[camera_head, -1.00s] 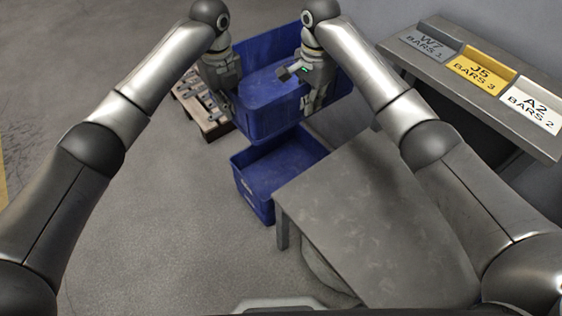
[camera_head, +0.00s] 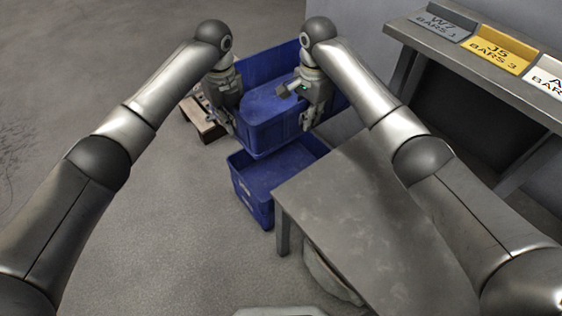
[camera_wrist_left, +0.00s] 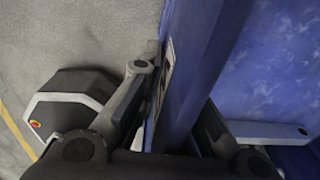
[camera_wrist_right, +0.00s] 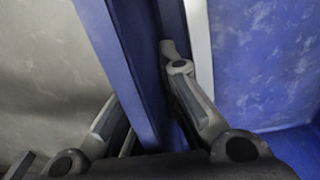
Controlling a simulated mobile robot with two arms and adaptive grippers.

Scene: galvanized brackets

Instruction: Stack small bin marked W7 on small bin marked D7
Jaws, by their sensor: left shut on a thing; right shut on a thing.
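A blue bin (camera_head: 270,108) is held in the air between my two grippers, open side up. My left gripper (camera_head: 232,120) is shut on its left wall, which also shows in the left wrist view (camera_wrist_left: 190,70). My right gripper (camera_head: 307,118) is shut on its right wall, seen in the right wrist view (camera_wrist_right: 130,60). A second blue bin (camera_head: 252,200) stands on the floor below and slightly nearer, its back part hidden by the held bin. A pale label on the held bin's outside (camera_wrist_left: 165,75) is too oblique to read. I cannot read D7 or W7 on either bin.
A grey table (camera_head: 350,215) stands close to the lower bin's right side. A wooden pallet (camera_head: 204,128) lies behind my left gripper. A shelf (camera_head: 470,70) at the right carries plates marked W7, J5 and a partly cut-off one. Floor at the left is clear.

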